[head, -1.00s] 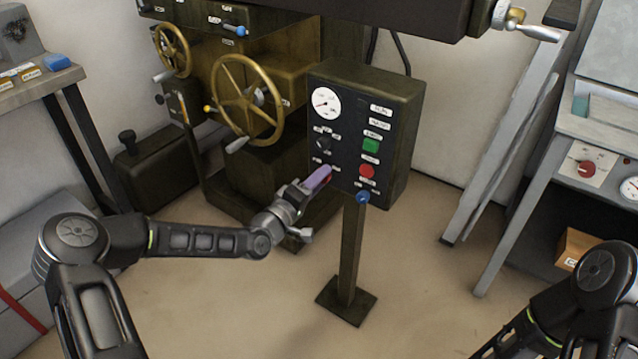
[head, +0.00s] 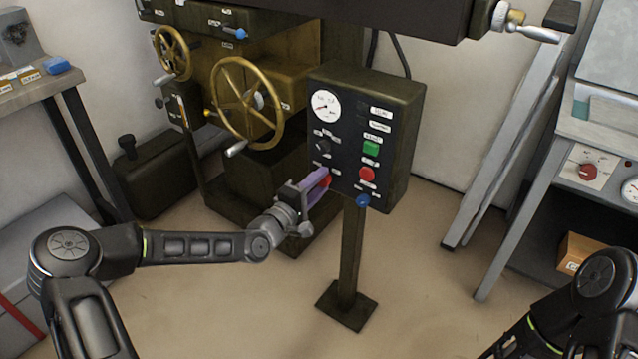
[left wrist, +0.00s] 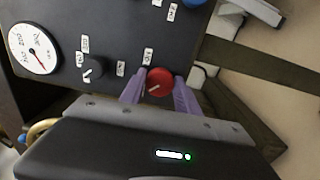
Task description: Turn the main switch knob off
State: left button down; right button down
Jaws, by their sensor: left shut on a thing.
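The control panel (head: 352,160) stands on a post. A red rotary knob (head: 327,180) sits at its lower left and also shows in the left wrist view (left wrist: 160,79), with a white pointer mark lying at a slant. I take it as the main switch knob; its label is too small to read. My left gripper (head: 318,184) has its purple fingers on either side of this knob, shut on it. They also show in the left wrist view (left wrist: 160,90). My right gripper is out of view; only part of the right arm shows at the lower right.
The panel also has a black knob (head: 323,145), a green button (head: 371,147), a red button (head: 367,173), a blue knob (head: 363,200) and a dial gauge (head: 325,105). A brass handwheel (head: 247,100) stands to the left. The floor around the post is clear.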

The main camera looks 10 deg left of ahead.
pick_arm(q)
jog(key=c, duration=0.9)
grip_release()
jog(key=p+v, duration=0.1)
jog(key=v, duration=0.6)
jog(key=shift+s, duration=0.35)
jog(key=shift+a, duration=0.15)
